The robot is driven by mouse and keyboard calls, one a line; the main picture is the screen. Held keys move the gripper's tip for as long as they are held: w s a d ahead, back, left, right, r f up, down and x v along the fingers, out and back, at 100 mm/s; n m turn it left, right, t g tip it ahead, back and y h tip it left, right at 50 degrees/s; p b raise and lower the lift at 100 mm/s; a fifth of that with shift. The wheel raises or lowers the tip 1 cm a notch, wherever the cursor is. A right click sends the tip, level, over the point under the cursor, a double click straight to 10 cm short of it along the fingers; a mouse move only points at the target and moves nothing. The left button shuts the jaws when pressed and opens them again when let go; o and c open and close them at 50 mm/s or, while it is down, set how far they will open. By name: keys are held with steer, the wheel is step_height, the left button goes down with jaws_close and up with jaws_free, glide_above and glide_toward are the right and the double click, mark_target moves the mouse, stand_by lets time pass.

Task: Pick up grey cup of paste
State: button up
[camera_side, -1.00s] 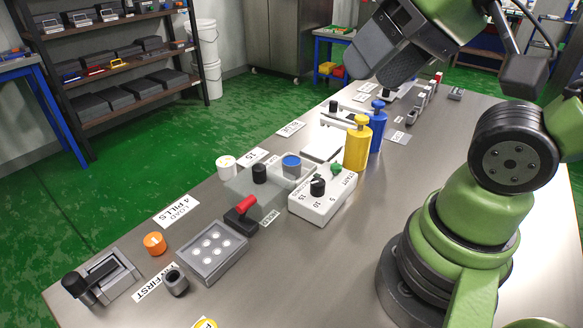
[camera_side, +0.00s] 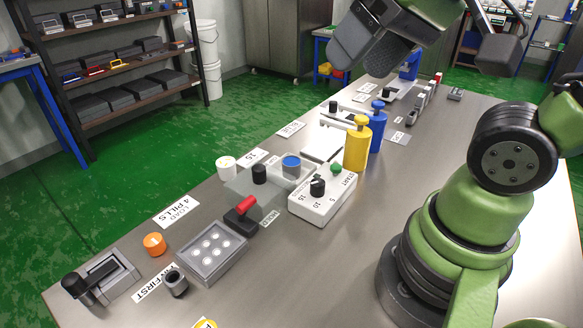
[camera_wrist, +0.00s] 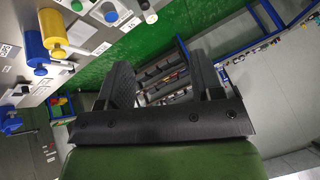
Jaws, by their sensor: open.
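A smaller dark grey cup (camera_side: 177,283) stands near the front, beside the grey tray with pale round wells (camera_side: 213,252). Its contents are too small to tell. My gripper (camera_side: 352,45) is high above the far part of the table, well apart from both cups. In the wrist view my gripper (camera_wrist: 163,75) has its two dark fingers spread with nothing between them.
A yellow bottle (camera_side: 357,147) and a blue bottle (camera_side: 377,130) stand tall near the middle. A white control box (camera_side: 322,198) with a black knob stands in front of them.

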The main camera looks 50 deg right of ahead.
steer(key=w+d+f+n+g+h, duration=0.1)
steer(key=w+d+g, duration=0.2)
steer(key=w, duration=0.5)
steer(key=n+g, duration=0.3)
steer(key=g, duration=0.2)
glide_above(291, 161)
steer(key=w, duration=0.1)
steer(key=shift+h, duration=0.4)
step_height(291, 161, down, 20)
steer(key=shift+a+r, duration=0.15)
steer(key=shift+r, duration=0.1)
steer(key=f, duration=0.4)
steer(key=shift+s+f, duration=0.2)
steer(key=shift+s, duration=0.05)
steer(key=f, duration=0.5)
steer(key=shift+s+d+f, duration=0.2)
steer(key=shift+s+f, duration=0.05)
steer(key=shift+f, duration=0.1)
steer(key=c, duration=0.8)
